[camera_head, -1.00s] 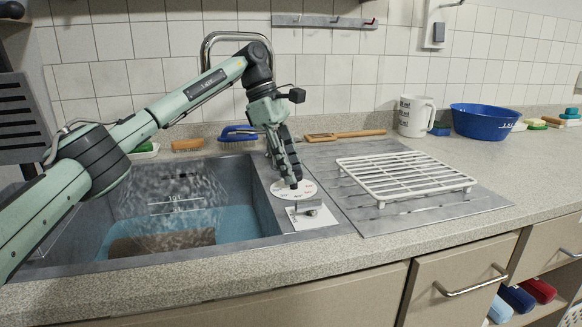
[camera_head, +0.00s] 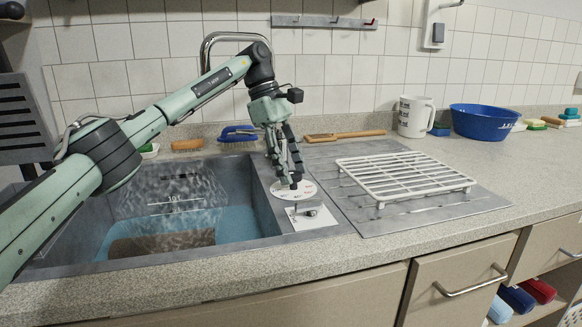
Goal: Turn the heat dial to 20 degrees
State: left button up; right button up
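The heat dial is a white round disc (camera_head: 306,191) with small red and dark marks, set on the metal strip at the right of the sink. My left gripper (camera_head: 289,184) points down at it from above, fingertips at the dial's left part and hiding some of it. A gap shows between the fingers, and I see nothing held. Whether the tips touch the dial I cannot tell. A white plate with a small metal knob (camera_head: 310,211) lies just in front of the dial. The dial's numbers are too small to read. My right gripper is not in view.
The sink (camera_head: 190,221) holds water and a brown block. A white wire rack (camera_head: 405,177) stands right of the dial. A mug (camera_head: 415,117), a blue bowl (camera_head: 483,121) and brushes stand along the back. The tap (camera_head: 235,38) rises behind my arm.

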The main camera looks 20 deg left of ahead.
pick_arm(q)
jog(key=shift+o, duration=0.2)
jog(key=s+v, duration=0.1)
jog(key=v, duration=1.1)
jog(key=shift+w, duration=0.45)
jog(key=shift+s+f, duration=0.1)
